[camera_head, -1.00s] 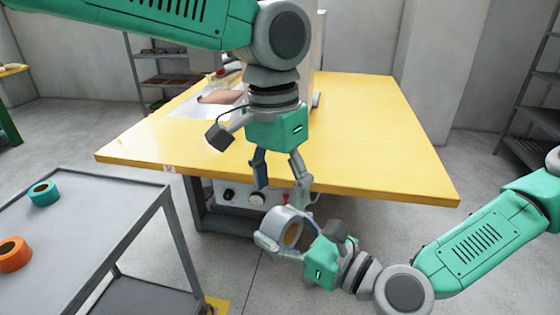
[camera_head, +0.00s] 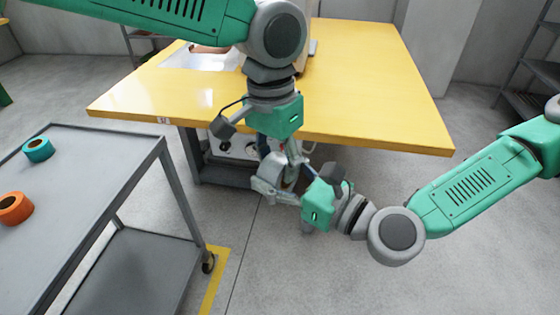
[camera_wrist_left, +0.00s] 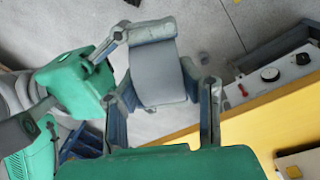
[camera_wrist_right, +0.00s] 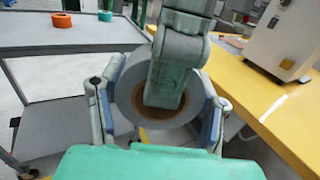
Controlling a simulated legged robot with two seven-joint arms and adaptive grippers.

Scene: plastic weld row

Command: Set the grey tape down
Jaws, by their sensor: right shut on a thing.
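The grey tape (camera_head: 271,171) is a thick roll with a brown core, held in the air in front of the yellow table's near edge. My right gripper (camera_head: 275,182) is shut on it; in the right wrist view the tape (camera_wrist_right: 128,92) sits between both fingers. My left gripper (camera_head: 284,163) points down from above, close over the tape. In the left wrist view its fingers are apart on either side of the tape (camera_wrist_left: 157,75), with a gap at the right finger. A left finger covers part of the roll in the right wrist view.
A grey cart (camera_head: 95,170) stands at the left, with a teal tape (camera_head: 38,149) and an orange tape (camera_head: 14,208) on its top; much of that top is bare. The yellow table (camera_head: 370,90) has free room at the right. A control panel with knobs (camera_wrist_left: 270,75) sits below its edge.

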